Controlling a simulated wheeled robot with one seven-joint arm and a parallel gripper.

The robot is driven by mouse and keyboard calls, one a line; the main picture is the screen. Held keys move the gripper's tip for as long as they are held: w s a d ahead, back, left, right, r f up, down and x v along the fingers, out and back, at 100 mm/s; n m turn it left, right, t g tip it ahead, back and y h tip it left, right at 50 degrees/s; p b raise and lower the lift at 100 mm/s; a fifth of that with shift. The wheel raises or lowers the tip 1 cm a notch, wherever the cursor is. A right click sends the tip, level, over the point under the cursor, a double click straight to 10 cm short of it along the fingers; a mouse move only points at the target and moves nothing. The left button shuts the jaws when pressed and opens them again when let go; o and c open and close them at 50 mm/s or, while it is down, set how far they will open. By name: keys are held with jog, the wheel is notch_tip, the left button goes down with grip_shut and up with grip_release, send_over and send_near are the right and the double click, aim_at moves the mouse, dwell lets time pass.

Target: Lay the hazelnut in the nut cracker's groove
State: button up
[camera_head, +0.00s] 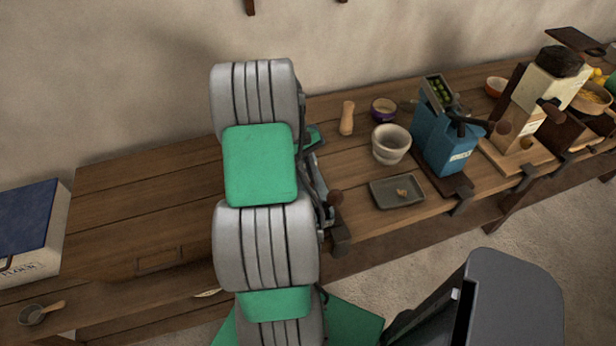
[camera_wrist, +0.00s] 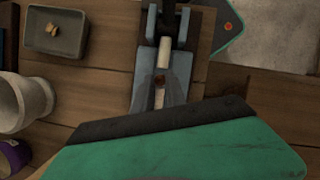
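The nut cracker (camera_wrist: 177,100) is a blue-grey metal tool with a pale rod (camera_wrist: 164,55) along its middle, seen from above in the wrist view. In the head view its dark knob (camera_head: 335,198) shows beside my arm, and most of the rest is hidden. A small round brown thing, which looks like the hazelnut (camera_wrist: 159,78), is at the groove in the nut cracker's middle; I cannot tell how it rests there. My gripper (camera_wrist: 165,126) shows as a dark strip and green body beside the nut cracker. Its fingertips are not clear, and my arm hides it in the head view.
A grey tray (camera_head: 381,198) with small tan pieces (camera_head: 402,193), a white mortar (camera_head: 391,152), a purple bowl (camera_head: 384,112) and a wooden pestle (camera_head: 347,119) stand right of my arm. A blue grinder (camera_head: 440,145) stands further right. The left tabletop (camera_head: 140,205) is mostly clear.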

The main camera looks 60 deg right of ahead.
jog(key=o, duration=0.4)
jog(key=shift+o, duration=0.2)
jog(key=shift+r, duration=0.1)
jog(key=shift+d, duration=0.1)
jog(key=p+v, duration=0.1)
jog(key=v, duration=0.6)
jog(key=shift+w+r, duration=0.15)
jog(key=shift+r, duration=0.25)
